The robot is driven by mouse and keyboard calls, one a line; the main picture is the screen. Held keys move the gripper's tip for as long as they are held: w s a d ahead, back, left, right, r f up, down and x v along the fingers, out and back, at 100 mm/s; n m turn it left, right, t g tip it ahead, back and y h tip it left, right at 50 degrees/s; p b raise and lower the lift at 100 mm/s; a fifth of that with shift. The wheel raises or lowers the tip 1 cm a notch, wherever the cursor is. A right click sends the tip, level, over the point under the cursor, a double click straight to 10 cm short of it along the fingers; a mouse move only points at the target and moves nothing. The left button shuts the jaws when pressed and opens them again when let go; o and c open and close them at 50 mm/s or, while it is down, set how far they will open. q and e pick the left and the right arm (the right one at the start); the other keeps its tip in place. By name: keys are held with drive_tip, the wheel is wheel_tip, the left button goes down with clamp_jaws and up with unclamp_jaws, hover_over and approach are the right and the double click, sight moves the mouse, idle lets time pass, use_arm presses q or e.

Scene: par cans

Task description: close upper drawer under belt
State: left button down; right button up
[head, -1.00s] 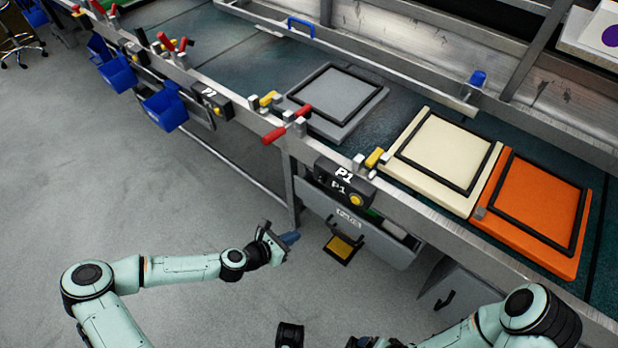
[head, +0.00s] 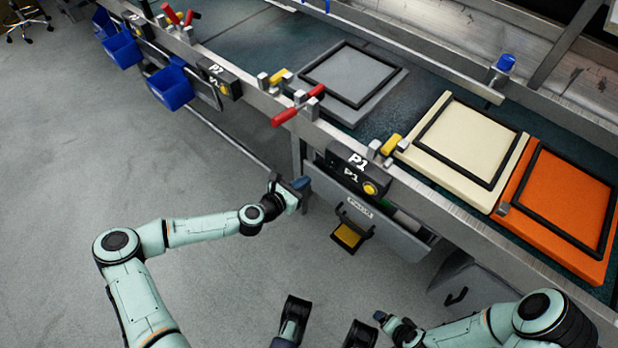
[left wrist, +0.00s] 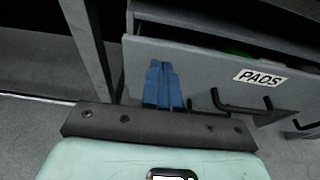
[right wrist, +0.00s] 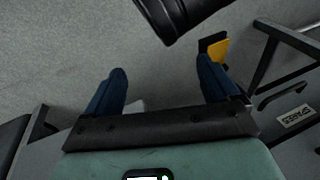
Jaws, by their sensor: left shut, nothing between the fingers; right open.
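The upper drawer (head: 390,235) under the belt is grey and stands partly open, with something green inside. In the left wrist view its front (left wrist: 200,72) bears a PADS label and a dark handle (left wrist: 240,102). My left gripper (head: 302,184) is shut and empty, beside the drawer's left end. In the left wrist view its blue fingertips (left wrist: 158,68) overlap the left part of the drawer front; I cannot tell whether they touch. My right gripper (right wrist: 162,72) is open and empty over the floor, low in the head view (head: 381,317).
A lower SPARES drawer (right wrist: 295,117) shows in the right wrist view. A yellow and black piece (head: 347,236) shows below the upper drawer's handle. Grey (head: 352,80), cream (head: 440,165) and orange (head: 540,230) blocks lie on the belt. Open floor lies at left.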

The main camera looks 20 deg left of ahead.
use_arm(q)
drive_tip(key=shift+w+d, duration=0.25)
drive_tip(key=shift+w, duration=0.4)
drive_tip(key=shift+w+d, duration=0.25)
drive_tip(key=shift+w, duration=0.4)
use_arm(e)
drive_tip(key=shift+w+d+f, duration=0.3)
drive_tip(key=shift+w+d, duration=0.05)
drive_tip(key=shift+w, duration=0.3)
use_arm(q)
drive_tip(key=shift+r, duration=0.1)
drive_tip(key=w, duration=0.1)
drive_tip(key=w+d, duration=0.1)
drive_tip(key=w, duration=0.1)
drive_tip(key=w+b, duration=0.1)
drive_tip(key=shift+w+d, duration=0.2)
drive_tip(key=shift+d, duration=0.05)
use_arm(e)
drive_tip(key=shift+s+f, duration=0.6)
drive_tip(key=shift+s, duration=0.05)
use_arm(q)
drive_tip(key=shift+r, duration=0.1)
use_arm(e)
drive_tip(key=shift+s, duration=0.1)
